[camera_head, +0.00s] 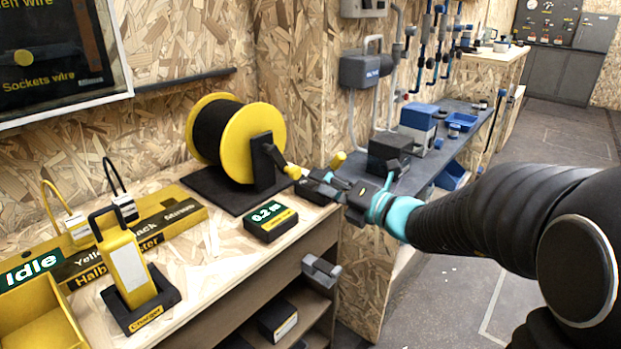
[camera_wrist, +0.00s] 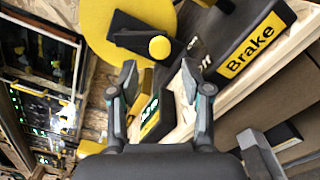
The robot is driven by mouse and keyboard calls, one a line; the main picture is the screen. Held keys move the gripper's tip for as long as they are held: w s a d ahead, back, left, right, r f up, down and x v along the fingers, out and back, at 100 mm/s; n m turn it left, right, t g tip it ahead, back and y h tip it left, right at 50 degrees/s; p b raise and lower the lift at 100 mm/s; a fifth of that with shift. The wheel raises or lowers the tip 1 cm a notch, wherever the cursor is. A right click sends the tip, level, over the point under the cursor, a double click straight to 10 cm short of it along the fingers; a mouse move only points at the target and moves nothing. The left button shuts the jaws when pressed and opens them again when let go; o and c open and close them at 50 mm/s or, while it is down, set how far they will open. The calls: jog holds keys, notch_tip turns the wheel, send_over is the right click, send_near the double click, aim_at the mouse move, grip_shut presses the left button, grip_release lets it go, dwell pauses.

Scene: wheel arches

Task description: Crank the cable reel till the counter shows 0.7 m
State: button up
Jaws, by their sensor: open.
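The cable reel (camera_head: 222,132) has yellow flanges and black cable, and stands on a black base on the bench. Its black crank arm (camera_head: 272,155) slopes down right to a yellow knob (camera_head: 292,171). The counter (camera_head: 270,221), a dark box with a green display, appears to read 0.2 m. My gripper (camera_head: 310,183) is open at the knob's right. In the wrist view the knob (camera_wrist: 159,47) shows just beyond the open, empty fingertips (camera_wrist: 158,75), roughly centred between them. I cannot tell whether they touch. The counter (camera_wrist: 150,113) shows between the fingers.
A black box marked Brake (camera_wrist: 238,52) lies to the right in the wrist view. A yellow knob (camera_head: 338,160) shows behind my gripper. A yellow tester on a charger (camera_head: 128,268), a sign reading Idle (camera_head: 32,267) and a yellow bin (camera_head: 40,318) occupy the bench's left.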

jog(key=shift+v, duration=0.8)
jog(key=shift+c, duration=0.2)
